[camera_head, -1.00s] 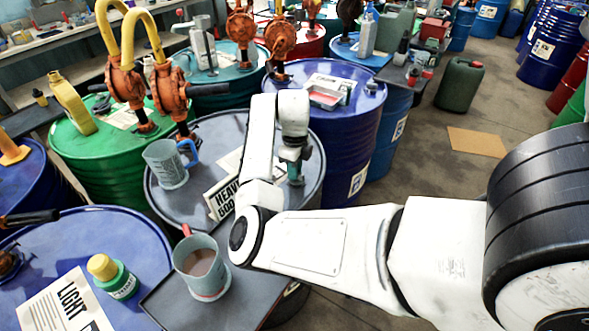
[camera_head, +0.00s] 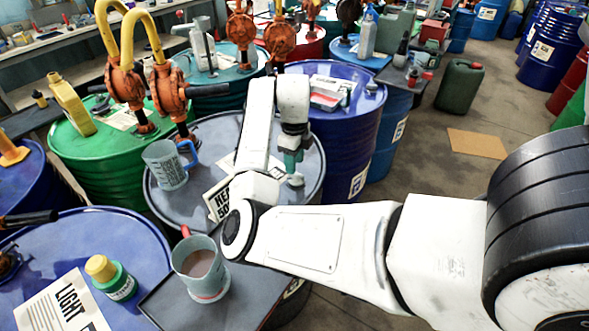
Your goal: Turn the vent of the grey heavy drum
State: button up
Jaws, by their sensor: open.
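The grey heavy drum (camera_head: 207,134) stands in the middle of the head view, with a "HEAVY" label card (camera_head: 217,199) on its top, partly covered by my arm. My gripper (camera_head: 294,172) points down over the right side of the drum's top. A small grey cap-like piece (camera_head: 296,180), likely the vent, shows just under the gripper's end. The fingers are small and partly hidden, and I cannot tell whether they touch it. The gripper is open.
A clear jug with a blue handle (camera_head: 166,164) stands on the drum's left. A jug of brown liquid (camera_head: 201,268) stands on a dark tray (camera_head: 255,290) in front. A blue drum (camera_head: 340,150) is close behind right.

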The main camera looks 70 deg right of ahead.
notch_tip(320, 180, up, 7)
jog(key=shift+b, duration=0.3)
dwell(0.6)
